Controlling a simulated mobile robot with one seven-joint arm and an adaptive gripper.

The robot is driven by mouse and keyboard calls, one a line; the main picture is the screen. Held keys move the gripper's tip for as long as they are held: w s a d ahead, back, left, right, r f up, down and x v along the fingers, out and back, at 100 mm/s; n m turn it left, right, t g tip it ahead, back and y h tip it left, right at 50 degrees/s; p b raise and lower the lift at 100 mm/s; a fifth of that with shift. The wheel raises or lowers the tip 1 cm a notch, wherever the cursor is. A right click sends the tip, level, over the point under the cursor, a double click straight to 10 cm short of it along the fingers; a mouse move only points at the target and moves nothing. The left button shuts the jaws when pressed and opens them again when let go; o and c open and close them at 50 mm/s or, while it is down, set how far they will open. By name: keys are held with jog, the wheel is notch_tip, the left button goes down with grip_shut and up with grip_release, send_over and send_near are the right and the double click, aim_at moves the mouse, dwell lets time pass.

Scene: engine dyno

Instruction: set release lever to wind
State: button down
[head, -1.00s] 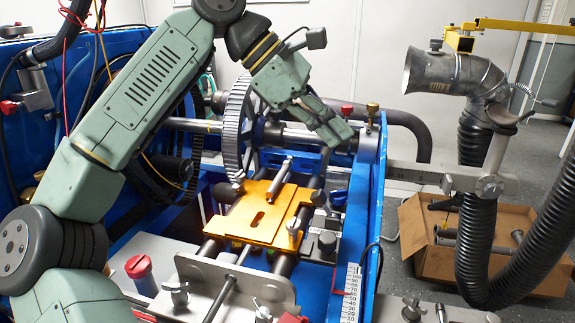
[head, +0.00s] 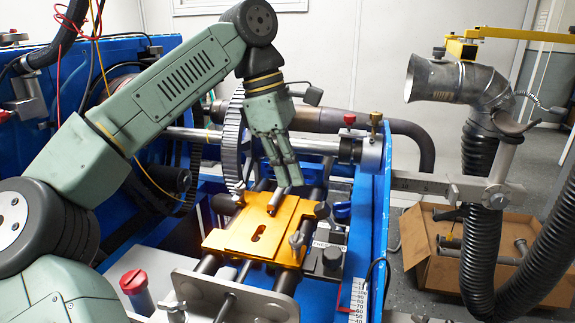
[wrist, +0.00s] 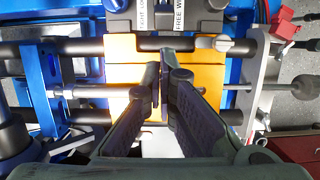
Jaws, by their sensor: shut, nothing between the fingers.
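A silver rod-like handle (head: 263,209), perhaps the release lever, stands at the gold plate (head: 236,243) on the carriage; its upper part is close to or behind my gripper. My gripper (head: 290,183) points down above the far edge of the gold plate, shut and empty. In the wrist view my gripper (wrist: 164,78) has its fingertips over the gold plate (wrist: 122,75). A black block (wrist: 182,16) with white labels, one reading "FREE W...", lies beyond the fingertips. I cannot tell whether the fingers touch the handle, nor read the lever's setting.
A toothed wheel (head: 232,140) and a cross shaft (head: 310,145) stand behind the carriage. The blue frame wall (head: 375,220) runs along the right. A metal pipe elbow (head: 455,82) and a cardboard box (head: 418,262) are further right. A red-capped cylinder (head: 137,288) stands front left.

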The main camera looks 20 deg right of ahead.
aim_at(329, 220)
jog(key=x, duration=0.6)
jog(key=shift+f, duration=0.1)
jog(key=shift+d, duration=0.1)
jog(key=shift+s+r+p, duration=0.1)
jog(key=shift+r+p, duration=0.15)
jog(key=shift+p, duration=0.2)
